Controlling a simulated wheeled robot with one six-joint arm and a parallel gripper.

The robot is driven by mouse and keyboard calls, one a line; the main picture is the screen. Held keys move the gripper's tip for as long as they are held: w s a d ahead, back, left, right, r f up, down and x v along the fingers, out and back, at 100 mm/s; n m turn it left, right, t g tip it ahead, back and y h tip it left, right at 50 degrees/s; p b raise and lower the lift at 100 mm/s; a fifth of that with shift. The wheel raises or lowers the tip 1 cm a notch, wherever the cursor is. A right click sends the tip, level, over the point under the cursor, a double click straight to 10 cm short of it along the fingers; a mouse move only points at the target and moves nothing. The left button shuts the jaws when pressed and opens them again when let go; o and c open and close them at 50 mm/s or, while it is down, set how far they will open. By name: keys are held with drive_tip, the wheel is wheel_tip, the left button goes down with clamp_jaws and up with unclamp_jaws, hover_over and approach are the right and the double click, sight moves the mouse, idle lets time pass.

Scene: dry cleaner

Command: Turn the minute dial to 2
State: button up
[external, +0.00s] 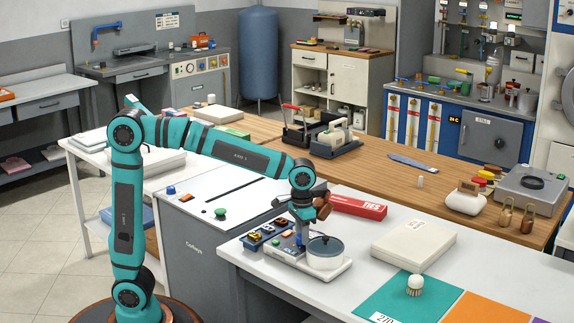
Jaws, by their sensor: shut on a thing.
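A small white device (295,268) stands near the left end of the white counter. It carries a round grey lidded pot (326,254) on its right and a small control panel with coloured parts on its left. My teal arm reaches over from the left and points down at this panel. My gripper (301,243) is shut on a small part there, just left of the pot. That part looks to be the minute dial, but the fingers hide it. The dial's marks and its setting are too small to read.
A tray of dark blocks with coloured tops (264,235) sits just left of the device. A red box (357,204) lies behind it. A cream flat case (414,243) and a white brush (415,285) on a teal mat (385,302) lie to the right.

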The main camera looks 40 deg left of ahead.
drive_tip(key=m, duration=0.7)
idle(0.6)
drive_tip(key=o, duration=1)
drive_tip(key=r, duration=1.7)
drive_tip(key=shift+w+a+r, duration=0.1)
drive_tip(key=shift+w+r, duration=0.1)
drive_tip(key=shift+w, duration=0.05)
